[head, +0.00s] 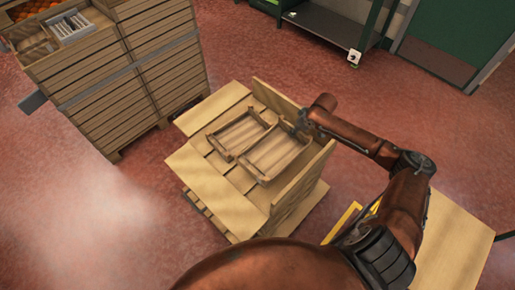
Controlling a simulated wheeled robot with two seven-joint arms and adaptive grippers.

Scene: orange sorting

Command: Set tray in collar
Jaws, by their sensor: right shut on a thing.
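A wooden collar (296,187) stands on a pallet base, with tall boards on its right side and flat boards at its left. Two light wooden trays lie side by side inside its outline: a left tray (224,151) and a right tray (275,153). My right gripper (302,122) reaches in from the right over the collar's wall and is shut at the far right edge of the right tray. The fingertips are small and partly hidden by the arm. Whether the right tray rests flat or hangs slightly above cannot be told. My left gripper is out of view.
A tall stack of wooden crates (130,80) stands at the left, with oranges (30,10) in a top compartment and a grey item beside them. A dark green rack (335,30) stands at the back. A wooden surface (445,245) is at lower right. Red floor is open around.

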